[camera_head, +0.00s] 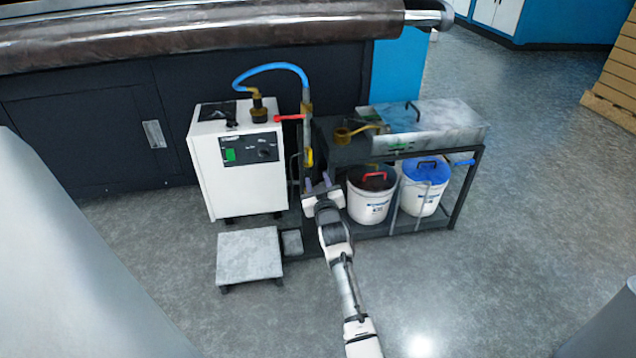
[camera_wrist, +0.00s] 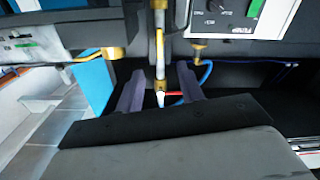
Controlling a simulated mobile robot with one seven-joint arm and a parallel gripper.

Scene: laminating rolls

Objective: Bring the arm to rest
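My arm reaches forward from the bottom of the head view. My gripper (camera_head: 317,182) is near the front of the black cart, just below the upright pipe with the red lever (camera_head: 289,117). In the wrist view my gripper (camera_wrist: 160,70) has its two purple-grey fingers spread apart. The pipe (camera_wrist: 160,45) and a red piece (camera_wrist: 174,94) show in the gap between them. I see no finger touching the pipe, and nothing is held. How far the pipe is from the fingers is hard to tell.
A white pump box (camera_head: 238,165) stands left of my gripper, with a grey step (camera_head: 249,255) before it. A black cart (camera_head: 462,190) holds a metal tray (camera_head: 440,118), a red-handled bucket (camera_head: 369,205) and a blue-lidded bucket (camera_head: 422,197). Open floor (camera_head: 520,250) lies to the right.

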